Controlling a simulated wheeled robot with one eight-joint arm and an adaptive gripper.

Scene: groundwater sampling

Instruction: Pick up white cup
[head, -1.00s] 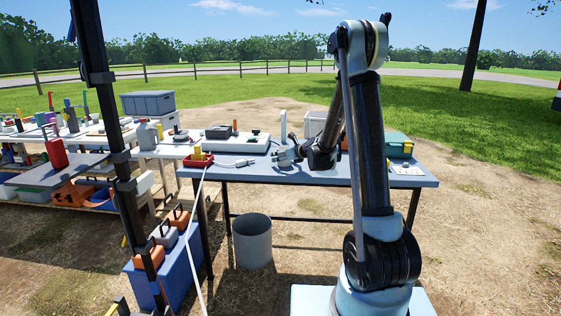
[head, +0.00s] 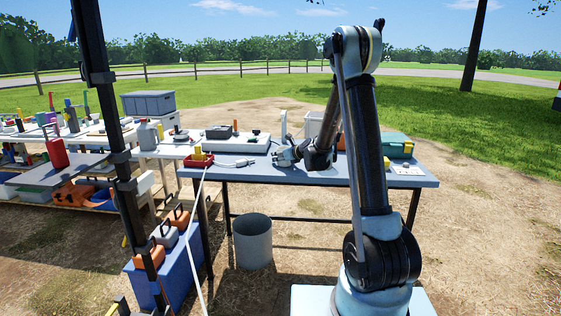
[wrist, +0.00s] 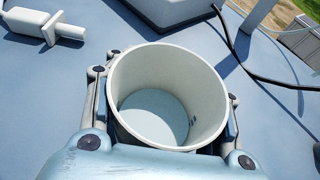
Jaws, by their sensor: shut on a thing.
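The white cup (wrist: 168,98) stands mouth up in the middle of the wrist view, and I look down into it. It looks empty, with a small dark mark low on its inner wall. My gripper (head: 283,153) is over the blue-grey table top in the head view. In the wrist view its fingers lie along the left and right sides of the cup, shut on it. The fingertips' contact is partly hidden behind the rim. I cannot make out the cup clearly in the head view, nor tell whether it touches the table.
A white plug-like connector (wrist: 48,26) lies to the cup's left, and a black cable (wrist: 262,76) runs at right. On the table (head: 262,176) stand a red tray (head: 198,161) and a green case (head: 398,146). A grey bin (head: 252,241) stands underneath.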

